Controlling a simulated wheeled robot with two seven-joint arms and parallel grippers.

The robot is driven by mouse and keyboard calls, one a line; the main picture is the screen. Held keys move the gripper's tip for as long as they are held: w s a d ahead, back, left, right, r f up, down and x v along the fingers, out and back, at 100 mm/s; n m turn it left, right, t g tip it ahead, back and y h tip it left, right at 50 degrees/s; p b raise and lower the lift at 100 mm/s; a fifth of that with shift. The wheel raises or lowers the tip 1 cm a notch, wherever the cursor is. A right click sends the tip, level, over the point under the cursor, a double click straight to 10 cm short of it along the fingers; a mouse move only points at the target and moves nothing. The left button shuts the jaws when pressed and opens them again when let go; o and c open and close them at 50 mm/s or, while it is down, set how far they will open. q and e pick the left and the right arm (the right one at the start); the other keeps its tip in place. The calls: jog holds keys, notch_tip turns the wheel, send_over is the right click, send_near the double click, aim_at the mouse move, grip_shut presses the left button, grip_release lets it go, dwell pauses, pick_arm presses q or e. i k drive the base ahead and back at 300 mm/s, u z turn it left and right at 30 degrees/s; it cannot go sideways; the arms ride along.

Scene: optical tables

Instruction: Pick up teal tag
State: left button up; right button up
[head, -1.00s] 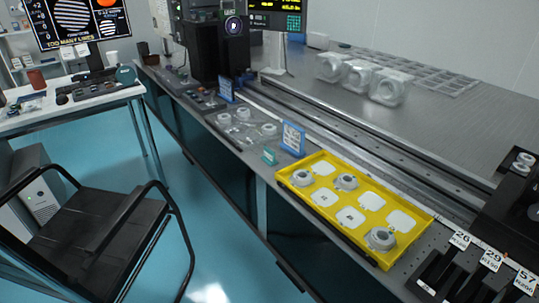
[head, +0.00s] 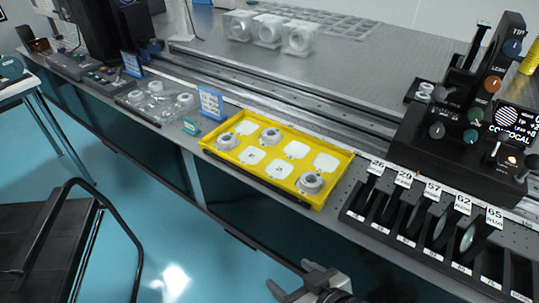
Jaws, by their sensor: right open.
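The teal tag (head: 191,127) is a small upright piece on the front part of the optical table, just left of the yellow tray (head: 232,163) and in front of a blue framed sign (head: 211,103). Nothing holds it. My right gripper (head: 290,279) shows at the bottom edge, open and empty. It is in front of the table, well below and to the right of the tag. My left gripper is out of view.
The tray holds several white cards and ring mounts. A clear tray (head: 147,111) of rings lies left of the tag. A slotted lens rack (head: 414,222) and a black control box (head: 459,150) stand right.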

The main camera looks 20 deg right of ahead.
aim_at(190, 128)
jog(key=k, duration=0.4)
jog(key=u, duration=0.9)
jog(key=i, duration=1.2)
jog(key=z, duration=0.4)
